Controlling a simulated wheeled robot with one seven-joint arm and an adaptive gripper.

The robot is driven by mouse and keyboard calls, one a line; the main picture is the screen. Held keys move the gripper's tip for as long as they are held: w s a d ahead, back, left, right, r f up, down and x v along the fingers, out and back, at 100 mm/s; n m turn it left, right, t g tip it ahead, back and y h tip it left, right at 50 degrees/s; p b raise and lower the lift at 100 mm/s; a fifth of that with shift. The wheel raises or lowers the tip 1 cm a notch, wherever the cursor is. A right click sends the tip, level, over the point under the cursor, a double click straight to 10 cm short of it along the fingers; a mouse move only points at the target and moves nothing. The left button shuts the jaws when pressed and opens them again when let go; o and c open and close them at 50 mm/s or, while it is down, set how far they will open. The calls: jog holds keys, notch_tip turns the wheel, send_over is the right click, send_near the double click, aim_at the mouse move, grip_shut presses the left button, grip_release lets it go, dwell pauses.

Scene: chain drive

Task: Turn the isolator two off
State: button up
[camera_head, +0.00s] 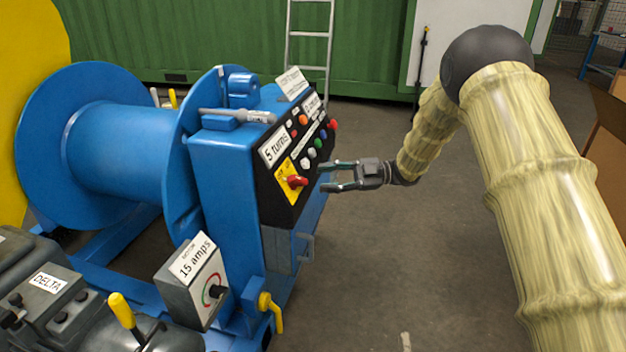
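A red rotary switch handle (297,182) sits on a yellow plate (285,172) at the lower left of a black control panel (272,198). It looks like an isolator; no "two" label is readable on it, and its set position is too small to tell. The panel is on the front of a blue winch housing (222,185). My gripper (322,176) reaches in from the right, with its two fingers apart and nothing visible between them. The fingertips are just right of the red handle, near the panel face; whether they touch the panel I cannot tell.
Several coloured buttons (311,152) and a "5 turns" label (275,147) are on the panel. A "15 amps" box (196,285), a yellow valve lever (272,308) and a yellow-knobbed lever (122,311) are below. The floor (400,260) right of the winch is clear.

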jog(key=d, duration=0.5)
jog(key=shift+w+d, duration=0.3)
jog(key=shift+f, duration=0.1)
